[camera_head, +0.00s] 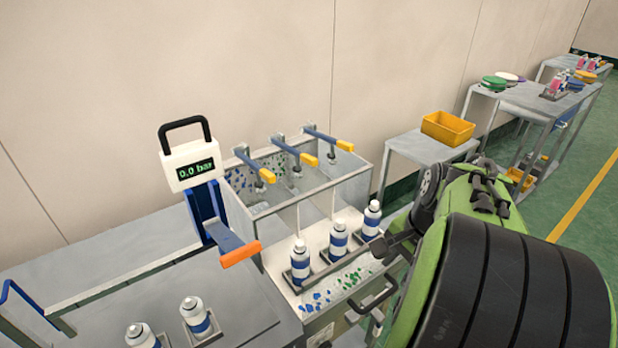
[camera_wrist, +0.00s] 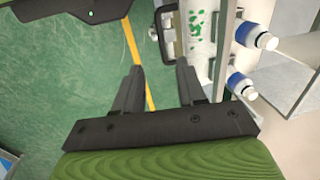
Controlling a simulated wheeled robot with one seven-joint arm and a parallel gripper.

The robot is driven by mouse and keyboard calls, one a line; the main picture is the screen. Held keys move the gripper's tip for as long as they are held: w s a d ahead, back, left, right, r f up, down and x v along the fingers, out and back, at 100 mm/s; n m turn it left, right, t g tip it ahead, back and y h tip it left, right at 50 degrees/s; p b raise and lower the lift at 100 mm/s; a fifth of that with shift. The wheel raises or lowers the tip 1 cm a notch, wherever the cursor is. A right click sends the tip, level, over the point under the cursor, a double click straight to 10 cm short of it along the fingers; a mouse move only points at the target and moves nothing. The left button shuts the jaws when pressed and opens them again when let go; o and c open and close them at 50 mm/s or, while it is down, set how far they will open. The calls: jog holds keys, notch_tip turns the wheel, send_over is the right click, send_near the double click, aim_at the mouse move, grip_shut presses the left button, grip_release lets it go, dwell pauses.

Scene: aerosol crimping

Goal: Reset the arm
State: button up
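My gripper (camera_wrist: 160,78) is open in the wrist view, with its two dark fingers apart and nothing between them but green floor and a yellow line. In the head view my green and black arm fills the lower right, and dark parts at its end reach beside the right side of the crimping station (camera_head: 350,195). The fingers cannot be made out clearly there. A dark handle (camera_wrist: 168,30) on the station's front lies just beyond the fingers in the wrist view; the gripper appears apart from it.
Several white-and-blue cans stand upright, including one (camera_head: 371,220) at the station near my arm and one (camera_head: 195,315) on the left table. A gauge (camera_head: 190,165) reads 0.0 bar. A yellow bin (camera_head: 447,128) sits on a side table behind my arm. Open floor lies right.

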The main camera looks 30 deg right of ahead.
jog(key=shift+w+a, duration=0.1)
jog(key=a+r+n+t, duration=0.1)
jog(key=a+r+n, duration=0.1)
jog(key=a+n, duration=0.6)
jog(key=s+a+r+n+t+p, duration=0.1)
jog(key=a+r+n+t, duration=0.1)
jog(key=a+n, duration=0.7)
jog(key=a+r, duration=0.1)
jog(key=a, duration=0.3)
jog(key=shift+s+n, duration=0.15)
jog(key=shift+n, duration=0.15)
